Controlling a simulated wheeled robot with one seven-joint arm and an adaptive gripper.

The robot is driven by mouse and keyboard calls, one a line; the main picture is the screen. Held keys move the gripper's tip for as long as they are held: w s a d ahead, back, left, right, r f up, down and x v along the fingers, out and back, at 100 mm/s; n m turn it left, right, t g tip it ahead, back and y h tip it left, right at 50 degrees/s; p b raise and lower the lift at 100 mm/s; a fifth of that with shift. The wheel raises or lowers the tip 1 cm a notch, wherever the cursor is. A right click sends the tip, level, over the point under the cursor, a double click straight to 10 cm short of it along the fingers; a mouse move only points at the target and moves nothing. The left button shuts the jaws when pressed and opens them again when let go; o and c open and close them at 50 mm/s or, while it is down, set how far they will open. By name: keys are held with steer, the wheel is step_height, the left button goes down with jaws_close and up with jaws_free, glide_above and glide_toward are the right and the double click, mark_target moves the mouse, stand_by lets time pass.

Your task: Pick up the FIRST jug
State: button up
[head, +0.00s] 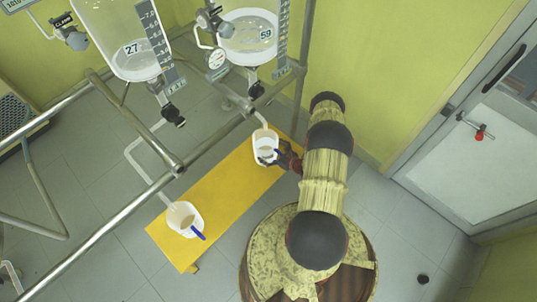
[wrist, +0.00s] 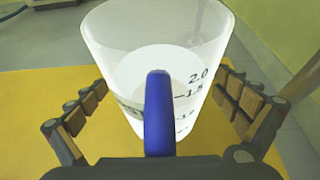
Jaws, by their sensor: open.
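A white translucent jug (head: 266,150) with a blue handle stands upright at the far right end of the yellow bench (head: 215,190). My gripper (head: 283,158) is right beside it, on its right. In the wrist view, the jug (wrist: 122,65) shows with scale marks, and its blue handle (wrist: 159,115) points toward my palm. My open gripper (wrist: 160,100) has one finger on each side of the handle, with visible gaps to it. A second jug (head: 184,217) with a blue handle stands at the near left end of the bench. No label tells which jug is first.
Two glass reactors, marked 27 (head: 132,48) and 59 (head: 265,33), hang above the bench with valves and outlet pipes. A metal rail (head: 115,213) crosses in front of them. A white door (head: 478,130) is at the right. The floor at lower right is mostly clear.

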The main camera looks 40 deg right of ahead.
steer(key=shift+w, duration=0.15)
steer(key=shift+c, duration=1.2)
steer(key=c, duration=1.5)
steer(key=shift+r, duration=0.1)
